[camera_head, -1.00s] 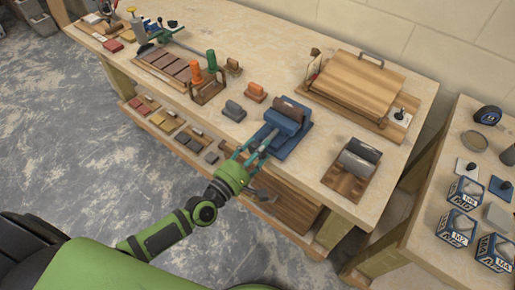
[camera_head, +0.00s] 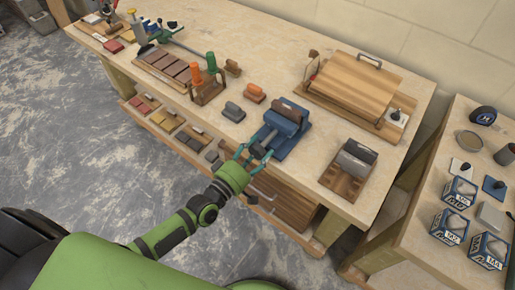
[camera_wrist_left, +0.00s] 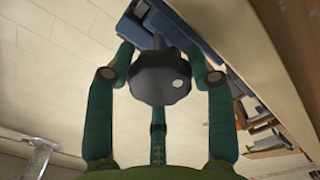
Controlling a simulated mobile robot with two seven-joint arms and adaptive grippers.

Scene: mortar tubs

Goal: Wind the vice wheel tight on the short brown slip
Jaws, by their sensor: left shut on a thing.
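The blue vice (camera_head: 287,131) stands at the front edge of the workbench. A dark brown slip (camera_head: 291,105) shows at the top of its jaws; whether the jaws press on it cannot be told. My left gripper (camera_head: 254,155) is in front of the vice, shut on the vice wheel. In the left wrist view the dark, many-sided wheel (camera_wrist_left: 160,82) with a pale spot sits between the teal fingers, and the blue vice (camera_wrist_left: 140,30) shows behind it. My right gripper is not in view.
A wooden holder with grey rolls (camera_head: 345,185) stands right of the vice. Orange (camera_head: 255,92) and grey (camera_head: 234,111) blocks lie to its left. A large wooden board with a handle (camera_head: 352,85) is behind. A side table (camera_head: 420,255) with blue boxes is at right.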

